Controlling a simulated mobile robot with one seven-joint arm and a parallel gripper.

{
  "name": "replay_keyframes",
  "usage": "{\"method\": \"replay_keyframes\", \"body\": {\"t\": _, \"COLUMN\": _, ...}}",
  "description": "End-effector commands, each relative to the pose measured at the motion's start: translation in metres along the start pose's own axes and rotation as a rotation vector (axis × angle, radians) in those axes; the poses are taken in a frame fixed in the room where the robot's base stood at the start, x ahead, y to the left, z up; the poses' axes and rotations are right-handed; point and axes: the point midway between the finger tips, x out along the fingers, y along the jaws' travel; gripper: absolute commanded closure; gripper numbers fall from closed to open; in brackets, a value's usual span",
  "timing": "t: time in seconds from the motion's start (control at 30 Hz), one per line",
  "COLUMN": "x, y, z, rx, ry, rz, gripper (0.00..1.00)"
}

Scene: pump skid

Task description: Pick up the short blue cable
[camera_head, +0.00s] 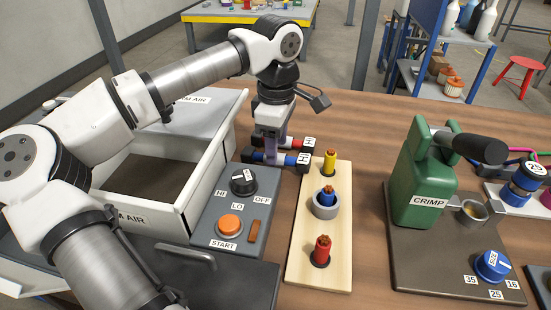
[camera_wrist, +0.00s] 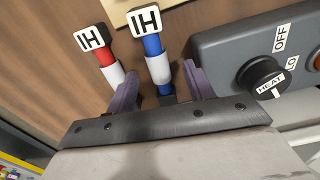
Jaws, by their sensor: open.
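A short blue cable (camera_wrist: 152,45) with a white sleeve and a white tagged end lies on the brown table. In the wrist view it runs between the two purple fingers of my gripper (camera_wrist: 160,78), which is open around it. A matching red cable (camera_wrist: 105,56) lies beside it, outside the left finger. In the head view my gripper (camera_head: 270,158) is low over the cables, and the blue cable (camera_head: 290,160) shows partly at its right. I cannot tell whether a finger touches the blue cable.
A wooden block (camera_head: 302,260) holds upright yellow, blue and red cable pieces, right of my gripper. A grey control box (camera_head: 205,226) with a dial and orange button stands close at the left, beside a white heater box (camera_head: 200,180). A green crimp tool (camera_head: 425,175) stands further right.

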Motion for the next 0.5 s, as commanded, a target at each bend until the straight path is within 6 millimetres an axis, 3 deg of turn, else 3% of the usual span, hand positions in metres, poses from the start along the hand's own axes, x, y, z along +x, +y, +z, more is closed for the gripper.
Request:
{"method": "replay_keyframes", "body": {"t": 0.2, "x": 0.033, "y": 0.002, "z": -0.002, "rx": 0.001, "ry": -0.002, "rz": -0.001, "gripper": 0.47}}
{"method": "replay_keyframes", "body": {"t": 0.47, "x": 0.037, "y": 0.002, "z": -0.002, "rx": 0.000, "ry": 0.000, "rz": 0.000, "gripper": 0.47}}
{"method": "replay_keyframes", "body": {"t": 0.5, "x": 0.037, "y": 0.002, "z": -0.002, "rx": 0.000, "ry": 0.000, "rz": 0.000, "gripper": 0.53}}
